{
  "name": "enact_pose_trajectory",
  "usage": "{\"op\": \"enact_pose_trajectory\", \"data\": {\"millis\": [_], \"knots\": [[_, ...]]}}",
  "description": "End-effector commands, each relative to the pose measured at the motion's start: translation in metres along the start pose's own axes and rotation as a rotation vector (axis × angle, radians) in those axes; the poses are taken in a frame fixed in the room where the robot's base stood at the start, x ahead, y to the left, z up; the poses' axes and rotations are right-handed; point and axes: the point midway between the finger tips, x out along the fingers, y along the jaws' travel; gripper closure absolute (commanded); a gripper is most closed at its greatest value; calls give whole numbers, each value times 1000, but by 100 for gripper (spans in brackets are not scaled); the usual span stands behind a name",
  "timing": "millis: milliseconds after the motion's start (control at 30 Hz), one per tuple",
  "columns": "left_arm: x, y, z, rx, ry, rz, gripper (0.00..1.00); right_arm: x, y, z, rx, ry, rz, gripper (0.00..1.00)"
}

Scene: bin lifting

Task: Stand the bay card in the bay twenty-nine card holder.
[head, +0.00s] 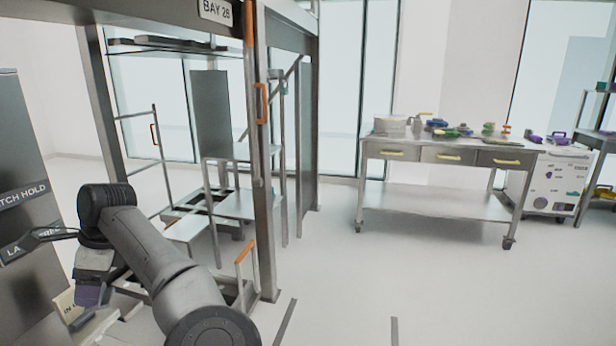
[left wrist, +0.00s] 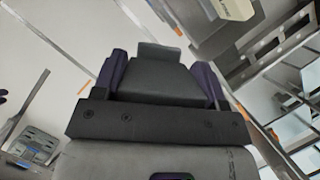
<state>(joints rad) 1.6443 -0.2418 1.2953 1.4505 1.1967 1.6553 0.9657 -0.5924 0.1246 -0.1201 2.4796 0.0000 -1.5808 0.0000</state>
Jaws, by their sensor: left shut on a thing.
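My left gripper (head: 88,292) is at the lower left of the head view, with a purple finger showing beside the dark cabinet. In the left wrist view, its two purple fingers (left wrist: 160,72) are shut on a thin grey piece (left wrist: 159,52), which sticks out past the fingertips. This is probably the bay card; no writing shows on its visible face. A cream card with partly hidden lettering (head: 68,306) stands just left of and below the gripper. A cream piece also shows at the top right of the wrist view (left wrist: 236,8). I cannot make out the bay twenty-nine holder. My right gripper is out of view.
A metal bay frame (head: 268,200) with orange handles stands right of my arm; its sign (head: 215,11) seems to read BAY 26. A dark lettered cabinet (head: 25,230) is at left. A wheeled bench (head: 440,200) with several items stands back right.

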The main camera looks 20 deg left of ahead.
Motion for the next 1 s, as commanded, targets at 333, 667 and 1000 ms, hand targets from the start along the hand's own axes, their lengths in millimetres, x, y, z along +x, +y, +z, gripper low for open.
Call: {"op": "enact_pose_trajectory", "data": {"millis": [333,667,1000], "knots": [[3,119,85,-886,6,367,59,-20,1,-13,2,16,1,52],[-64,219,153,-1320,3,546,59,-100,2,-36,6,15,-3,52],[-138,253,198,-1452,1,600,59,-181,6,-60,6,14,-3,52]]}}
